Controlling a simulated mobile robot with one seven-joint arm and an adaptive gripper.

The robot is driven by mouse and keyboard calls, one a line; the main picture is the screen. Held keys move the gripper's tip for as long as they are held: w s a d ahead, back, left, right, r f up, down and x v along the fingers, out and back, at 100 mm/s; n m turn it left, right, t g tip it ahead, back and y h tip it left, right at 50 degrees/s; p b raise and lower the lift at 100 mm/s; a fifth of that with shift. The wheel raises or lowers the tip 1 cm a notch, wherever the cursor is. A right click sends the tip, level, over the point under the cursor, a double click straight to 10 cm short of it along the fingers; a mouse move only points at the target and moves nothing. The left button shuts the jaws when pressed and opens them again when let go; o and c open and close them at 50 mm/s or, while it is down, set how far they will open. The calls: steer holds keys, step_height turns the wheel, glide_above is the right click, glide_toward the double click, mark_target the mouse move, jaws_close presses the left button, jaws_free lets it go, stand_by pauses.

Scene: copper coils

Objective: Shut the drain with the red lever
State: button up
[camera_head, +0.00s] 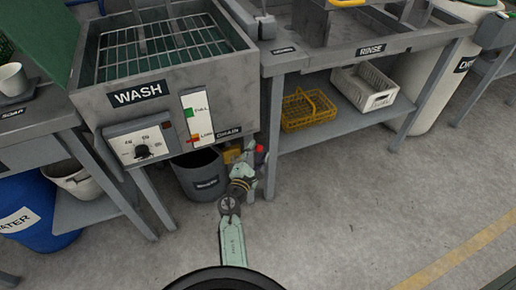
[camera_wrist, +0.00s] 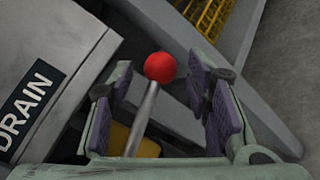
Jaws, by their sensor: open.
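The drain lever is a grey rod with a red ball knob (camera_wrist: 160,67). In the wrist view it stands between the open fingers of my gripper (camera_wrist: 165,105), closer to the left finger, and I cannot tell whether it touches. In the head view the red knob (camera_head: 260,149) shows just beyond my gripper (camera_head: 251,160), below the right side of the wash tank (camera_head: 225,105). The DRAIN label (camera_wrist: 27,108) is on the tank side at the left of the wrist view. The lever's lower end is hidden behind my gripper.
A grey bucket (camera_head: 199,176) stands under the wash tank. A table leg (camera_head: 271,175) is close right of my gripper. The rinse table's shelf (camera_head: 335,122) holds a yellow basket (camera_head: 308,110) and a white crate (camera_head: 365,88). The floor at the right is clear.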

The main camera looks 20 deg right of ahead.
steer(key=shift+x, duration=0.9)
steer(key=shift+c, duration=0.2)
jaws_close()
